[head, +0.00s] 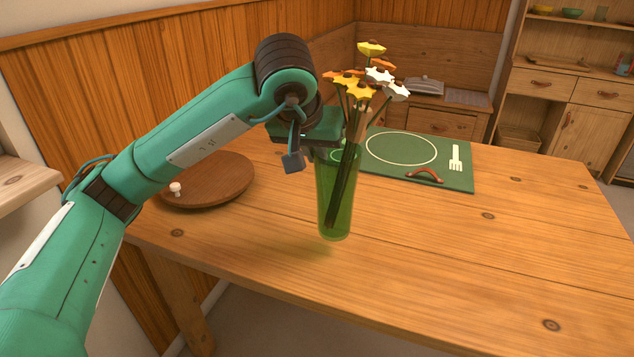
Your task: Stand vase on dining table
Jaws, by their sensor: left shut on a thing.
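The vase (334,205) is a tall green see-through glass with several yellow, orange and white flowers (362,82) standing in it. It is upright over the near middle part of the wooden dining table (450,270). My left gripper (322,150) is shut on the vase near its rim, reaching in from the left. The fingers are partly hidden. A soft greenish shadow lies at the vase's base; I cannot tell whether the base touches the table top or is slightly above it. My right gripper is not in view.
A round wooden board (215,183) with a white knob lies at left. The table's right and front are clear. Cabinets (560,105) stand behind.

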